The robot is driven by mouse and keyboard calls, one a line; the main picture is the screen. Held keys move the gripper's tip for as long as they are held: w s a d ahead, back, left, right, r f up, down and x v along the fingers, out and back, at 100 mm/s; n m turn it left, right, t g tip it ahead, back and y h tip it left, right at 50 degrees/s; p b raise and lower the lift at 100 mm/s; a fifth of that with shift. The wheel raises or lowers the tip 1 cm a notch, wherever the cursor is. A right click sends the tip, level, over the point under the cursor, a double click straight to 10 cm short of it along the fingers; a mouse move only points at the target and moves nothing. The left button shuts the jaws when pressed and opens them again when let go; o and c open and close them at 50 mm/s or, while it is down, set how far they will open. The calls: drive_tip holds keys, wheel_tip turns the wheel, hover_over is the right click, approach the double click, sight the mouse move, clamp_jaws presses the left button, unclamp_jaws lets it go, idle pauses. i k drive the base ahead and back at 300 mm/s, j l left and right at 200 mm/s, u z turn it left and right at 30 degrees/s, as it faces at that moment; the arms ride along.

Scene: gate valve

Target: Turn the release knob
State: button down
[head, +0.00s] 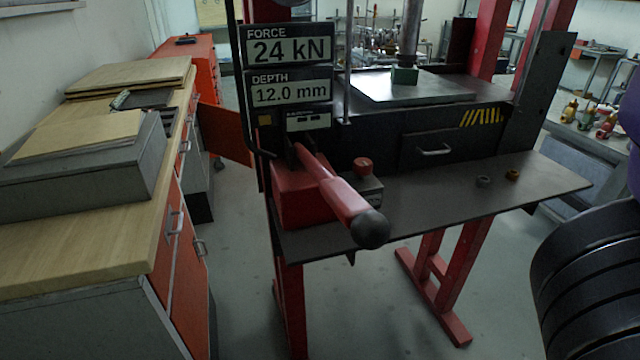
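A small red knob (363,167), which looks like the release knob, sits on a grey block (368,188) on the press's front shelf. It is just right of the red pump body (300,198). A red lever with a black ball end (370,229) slopes from the pump toward me, passing left of the knob and in front of it. The top of the knob is in plain view. My gripper is not in view, so its opening and its place relative to the knob cannot be seen.
The display panel (290,68) reads 24 kN and 12.0 mm. The dark shelf (450,190) is mostly bare right of the knob, with two small rings (484,181) on it. A drawer handle (434,152) juts out behind. A wooden-topped workbench (90,245) stands left.

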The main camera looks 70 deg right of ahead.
sight(362, 167)
drive_tip(key=k+l, duration=0.2)
drive_tip(key=k, duration=0.25)
drive_tip(key=k+l, duration=0.2)
drive_tip(key=k, duration=0.3)
